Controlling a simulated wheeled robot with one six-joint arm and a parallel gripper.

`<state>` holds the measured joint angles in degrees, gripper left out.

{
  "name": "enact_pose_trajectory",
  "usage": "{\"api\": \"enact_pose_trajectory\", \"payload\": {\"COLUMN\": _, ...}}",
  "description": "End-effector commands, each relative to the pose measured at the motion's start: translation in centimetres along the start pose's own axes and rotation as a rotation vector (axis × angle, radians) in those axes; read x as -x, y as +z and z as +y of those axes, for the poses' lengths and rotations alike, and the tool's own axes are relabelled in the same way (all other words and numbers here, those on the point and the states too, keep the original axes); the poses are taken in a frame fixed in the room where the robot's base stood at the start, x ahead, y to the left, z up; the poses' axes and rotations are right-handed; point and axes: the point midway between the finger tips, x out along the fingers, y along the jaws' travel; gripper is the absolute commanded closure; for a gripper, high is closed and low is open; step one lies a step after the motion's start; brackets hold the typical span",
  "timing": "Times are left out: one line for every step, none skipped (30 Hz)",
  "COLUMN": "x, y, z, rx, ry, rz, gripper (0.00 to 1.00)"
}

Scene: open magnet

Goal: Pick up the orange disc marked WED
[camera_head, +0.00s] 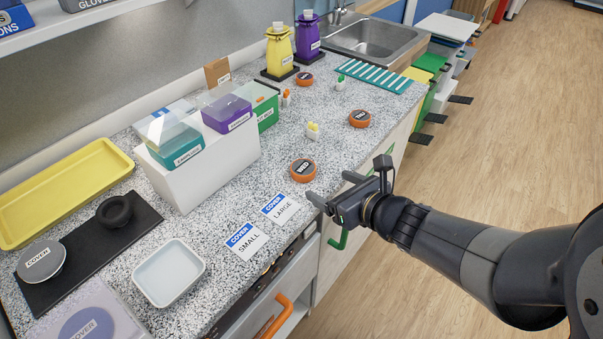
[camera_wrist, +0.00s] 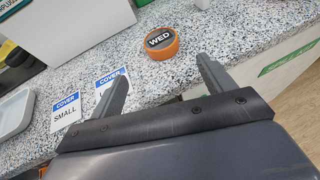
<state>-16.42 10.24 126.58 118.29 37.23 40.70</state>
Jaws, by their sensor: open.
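The orange disc marked WED (camera_head: 303,169) lies flat on the speckled counter, just beyond the LARGE cover card. In the wrist view the WED disc (camera_wrist: 162,44) sits ahead of the fingertips, roughly centred between them, with its dark top label readable. My gripper (camera_head: 330,187) is open and empty at the counter's front edge, to the right of and nearer than the disc. In the wrist view my gripper (camera_wrist: 162,70) has its fingers wide apart, and neither touches the disc.
Two other orange discs, one to the right (camera_head: 359,119) and one farther back (camera_head: 304,79), lie on the counter. A small yellow-topped item (camera_head: 313,130) stands behind the WED disc. A white block (camera_head: 205,165) with boxes is left. Cover cards (camera_head: 280,208) lie nearby.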

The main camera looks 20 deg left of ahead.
Motion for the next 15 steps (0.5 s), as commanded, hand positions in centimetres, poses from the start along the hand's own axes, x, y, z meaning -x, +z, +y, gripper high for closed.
{"api": "enact_pose_trajectory", "payload": {"x": -1.1, "y": -0.3, "z": 0.1, "rx": 0.0, "ry": 0.006, "rz": 0.002, "gripper": 0.23}}
{"api": "enact_pose_trajectory", "payload": {"x": -1.5, "y": -0.3, "z": 0.2, "rx": -0.001, "ry": 0.005, "rz": 0.001, "gripper": 0.23}}
{"api": "enact_pose_trajectory", "payload": {"x": -2.1, "y": -0.2, "z": 0.1, "rx": 0.001, "ry": 0.005, "rz": 0.001, "gripper": 0.23}}
{"api": "enact_pose_trajectory", "payload": {"x": -2.5, "y": -0.2, "z": 0.1, "rx": 0.0, "ry": 0.005, "rz": 0.0, "gripper": 0.23}}
{"api": "enact_pose_trajectory", "payload": {"x": -2.8, "y": -0.2, "z": 0.1, "rx": 0.0, "ry": 0.004, "rz": 0.001, "gripper": 0.23}}
{"api": "enact_pose_trajectory", "payload": {"x": -3.2, "y": -0.2, "z": 0.1, "rx": 0.0, "ry": 0.004, "rz": 0.001, "gripper": 0.23}}
{"api": "enact_pose_trajectory", "payload": {"x": -3.4, "y": -0.1, "z": 0.1, "rx": 0.0, "ry": 0.003, "rz": 0.0, "gripper": 0.23}}
{"api": "enact_pose_trajectory", "payload": {"x": -3.6, "y": -0.1, "z": 0.1, "rx": 0.001, "ry": 0.003, "rz": -0.001, "gripper": 0.23}}
{"api": "enact_pose_trajectory", "payload": {"x": -3.8, "y": -0.1, "z": 0.1, "rx": 0.001, "ry": 0.003, "rz": -0.001, "gripper": 0.23}}
{"api": "enact_pose_trajectory", "payload": {"x": -3.9, "y": -0.1, "z": 0.1, "rx": 0.001, "ry": 0.003, "rz": -0.001, "gripper": 0.23}}
{"api": "enact_pose_trajectory", "payload": {"x": -4.0, "y": -0.1, "z": 0.0, "rx": 0.0, "ry": 0.003, "rz": -0.001, "gripper": 0.23}}
{"api": "enact_pose_trajectory", "payload": {"x": -4.3, "y": -0.1, "z": 0.0, "rx": -0.001, "ry": 0.003, "rz": 0.0, "gripper": 0.23}}
{"api": "enact_pose_trajectory", "payload": {"x": -4.5, "y": 0.0, "z": 0.0, "rx": -0.001, "ry": 0.003, "rz": 0.0, "gripper": 0.23}}
{"api": "enact_pose_trajectory", "payload": {"x": -4.8, "y": 0.0, "z": -0.1, "rx": -0.001, "ry": 0.003, "rz": -0.001, "gripper": 0.23}}
{"api": "enact_pose_trajectory", "payload": {"x": -5.3, "y": 0.0, "z": -0.1, "rx": 0.0, "ry": 0.004, "rz": 0.0, "gripper": 0.23}}
